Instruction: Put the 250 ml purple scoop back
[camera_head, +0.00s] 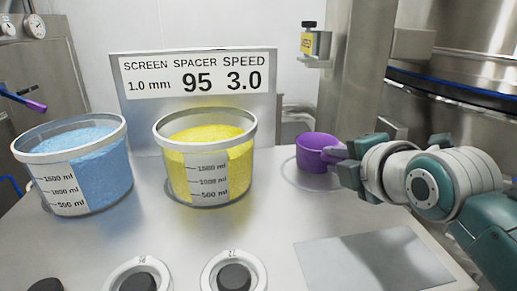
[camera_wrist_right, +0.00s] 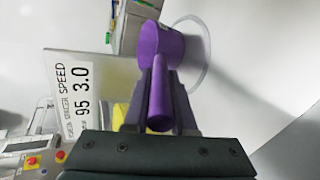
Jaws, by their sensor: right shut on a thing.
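The purple scoop (camera_head: 316,150) is at the right of the bench in the head view, its cup upright. It stands over a pale round ring (camera_head: 288,172) marked on the bench top; whether its base touches the surface I cannot tell. My right gripper (camera_head: 349,158) comes from the right and is shut on the scoop's handle. In the right wrist view the handle (camera_wrist_right: 159,108) lies between the two dark fingers, with the purple cup (camera_wrist_right: 182,42) beyond them and the ring (camera_wrist_right: 208,72) partly around it. My left gripper is not in view.
A tub of blue granules (camera_head: 80,170) and a tub of yellow granules (camera_head: 208,165) stand left of the scoop, before a settings sign (camera_head: 195,78). Black knobs (camera_head: 234,277) and a grey panel (camera_head: 372,265) are at the front. A steel vessel (camera_head: 465,60) rises at back right.

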